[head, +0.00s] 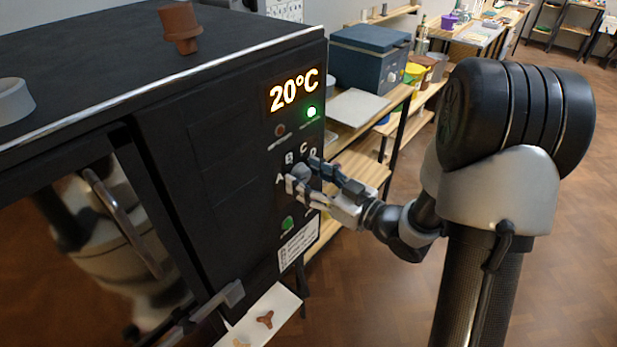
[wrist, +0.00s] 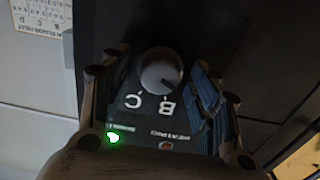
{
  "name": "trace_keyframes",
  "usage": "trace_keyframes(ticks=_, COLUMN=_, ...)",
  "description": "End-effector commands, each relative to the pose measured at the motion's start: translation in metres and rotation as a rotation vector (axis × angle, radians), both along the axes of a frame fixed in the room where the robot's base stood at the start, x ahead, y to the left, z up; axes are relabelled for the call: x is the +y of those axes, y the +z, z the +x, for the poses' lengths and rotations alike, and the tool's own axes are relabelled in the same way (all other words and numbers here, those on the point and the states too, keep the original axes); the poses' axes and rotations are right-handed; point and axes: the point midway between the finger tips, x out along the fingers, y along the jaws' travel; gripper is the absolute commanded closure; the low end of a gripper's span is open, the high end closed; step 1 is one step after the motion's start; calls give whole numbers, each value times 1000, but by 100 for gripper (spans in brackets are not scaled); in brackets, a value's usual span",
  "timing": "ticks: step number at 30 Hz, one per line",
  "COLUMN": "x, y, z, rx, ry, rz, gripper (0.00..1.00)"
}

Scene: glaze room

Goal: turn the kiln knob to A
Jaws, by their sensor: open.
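The kiln (head: 215,150) is a black cabinet with a control panel on its right side. Its round grey knob (head: 300,171) sits among the letters A, B, C and D. My gripper (head: 301,176) is open in front of the panel, with its fingers around the knob. In the wrist view, the knob (wrist: 160,69) lies between the spread fingers of my gripper (wrist: 155,88). A dark mark on the knob points to the lower right in that view. Some letters are partly hidden by the fingers. I cannot tell whether the fingers touch the knob.
The display (head: 294,92) reads 20°C, with a lit green lamp (head: 311,112) below it. A green button (head: 287,223) sits under the knob. A brown plug (head: 179,27) stands on the kiln. A blue box (head: 368,60) stands on shelving behind. Open floor lies right.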

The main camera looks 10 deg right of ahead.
Motion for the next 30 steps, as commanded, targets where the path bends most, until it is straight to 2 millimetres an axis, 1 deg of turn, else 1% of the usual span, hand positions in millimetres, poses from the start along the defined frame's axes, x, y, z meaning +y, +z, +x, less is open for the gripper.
trace_keyframes(ticks=7, x=-1, y=-2, z=-1, rx=4, ry=-1, rz=1, gripper=44)
trace_keyframes(ticks=11, x=-8, y=-2, z=-8, rx=5, ry=-5, rz=0, gripper=44)
trace_keyframes(ticks=14, x=-18, y=-2, z=-22, rx=5, ry=-7, rz=1, gripper=44)
trace_keyframes(ticks=21, x=-49, y=-1, z=-64, rx=3, ry=-8, rz=0, gripper=44)
trace_keyframes(ticks=24, x=-59, y=-1, z=-78, rx=3, ry=-6, rz=1, gripper=44)
trace_keyframes(ticks=30, x=-69, y=-1, z=-95, rx=3, ry=-2, rz=0, gripper=44)
